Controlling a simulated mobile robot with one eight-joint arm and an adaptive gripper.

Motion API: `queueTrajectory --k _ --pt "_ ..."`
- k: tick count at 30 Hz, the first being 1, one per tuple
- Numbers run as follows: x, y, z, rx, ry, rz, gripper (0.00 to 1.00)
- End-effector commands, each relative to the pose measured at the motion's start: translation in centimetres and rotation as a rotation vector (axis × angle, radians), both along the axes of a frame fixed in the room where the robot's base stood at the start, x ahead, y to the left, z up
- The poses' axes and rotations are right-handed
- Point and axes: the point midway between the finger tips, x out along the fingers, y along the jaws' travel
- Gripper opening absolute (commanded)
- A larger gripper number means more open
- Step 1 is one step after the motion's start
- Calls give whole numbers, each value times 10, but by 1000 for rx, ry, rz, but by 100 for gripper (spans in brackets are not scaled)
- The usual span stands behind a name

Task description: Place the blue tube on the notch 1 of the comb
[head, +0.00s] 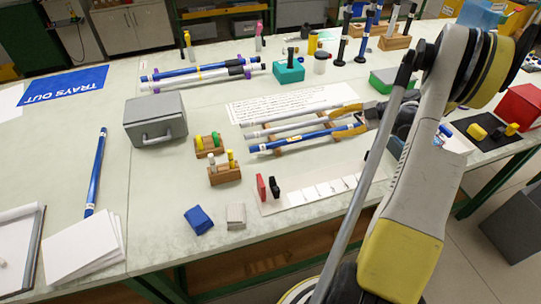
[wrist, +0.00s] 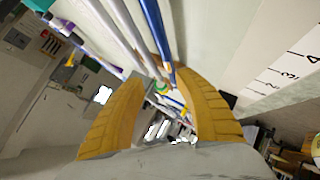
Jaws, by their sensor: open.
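A blue tube (head: 290,143) lies across the wooden comb (head: 323,118), nearest the front, with two grey-white tubes (head: 290,128) behind it. My gripper (head: 350,120) is at the right ends of these tubes, its yellow fingers open and spread. In the wrist view the blue tube (wrist: 154,28) runs to the gap between my fingertips (wrist: 160,78), close to the right finger. I cannot tell whether they touch. The notch numbers on the comb cannot be read. Another blue tube (head: 97,170) lies alone on the table at left.
A back rack holds blue and white tubes (head: 195,83). A grey box (head: 155,120), small wooden blocks with pegs (head: 224,174), a blue cloth-like block (head: 198,220) and a numbered white strip (head: 325,190) surround the comb.

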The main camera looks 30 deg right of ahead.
Motion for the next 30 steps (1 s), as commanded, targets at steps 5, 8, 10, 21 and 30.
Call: queueTrajectory --k 5,8,10,21,30 --pt "32 87 60 79 273 -153 39" --pt "35 143 91 109 426 -287 39" --pt "30 182 109 122 512 -390 39" --pt "-63 339 160 226 657 -949 39" --pt "-128 384 156 413 565 -1192 39"
